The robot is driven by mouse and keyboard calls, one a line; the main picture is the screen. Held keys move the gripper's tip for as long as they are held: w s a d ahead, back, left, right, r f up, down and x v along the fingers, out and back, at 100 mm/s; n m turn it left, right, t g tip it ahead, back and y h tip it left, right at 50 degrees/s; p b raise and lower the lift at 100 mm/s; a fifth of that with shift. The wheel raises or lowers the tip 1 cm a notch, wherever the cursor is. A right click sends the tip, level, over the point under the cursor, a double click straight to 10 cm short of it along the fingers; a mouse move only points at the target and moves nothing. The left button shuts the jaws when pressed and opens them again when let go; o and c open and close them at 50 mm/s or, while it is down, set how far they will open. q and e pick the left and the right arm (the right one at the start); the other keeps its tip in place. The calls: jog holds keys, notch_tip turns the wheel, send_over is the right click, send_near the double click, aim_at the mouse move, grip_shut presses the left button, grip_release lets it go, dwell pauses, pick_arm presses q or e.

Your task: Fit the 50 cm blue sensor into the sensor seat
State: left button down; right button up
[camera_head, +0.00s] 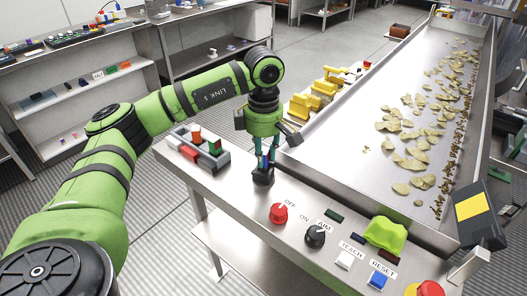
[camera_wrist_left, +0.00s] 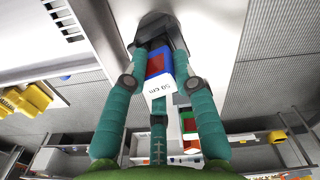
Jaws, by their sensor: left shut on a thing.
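The blue sensor (camera_head: 264,162) is between the fingers of my left gripper (camera_head: 265,158), at the front left of the steel console. In the left wrist view the sensor (camera_wrist_left: 158,66) shows blue sides, a red patch and a white "50 cm" label. My left gripper (camera_wrist_left: 163,70) is shut on it. The dark sensor seat (camera_head: 263,177) is directly below the fingers; it also shows in the left wrist view (camera_wrist_left: 160,27) at the sensor's far end. The fingers hide part of the sensor, and I cannot tell how deep it sits. My right gripper is out of view.
A grey rack (camera_head: 222,161) with red, white and green blocks stands left of the seat. Knobs and buttons, including a red knob (camera_head: 279,213) and a black knob (camera_head: 315,236), are to the right. A steel trough (camera_head: 335,130) with chips runs behind.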

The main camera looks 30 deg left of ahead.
aim_at(263, 150)
pick_arm(q)
jog(key=shift+f+b, duration=0.5)
jog(key=shift+f, duration=0.2)
jog(key=c, duration=0.9)
grip_release()
jog(key=shift+r, duration=0.1)
notch_tip(263, 150, up, 12)
jog(key=shift+f, duration=0.1)
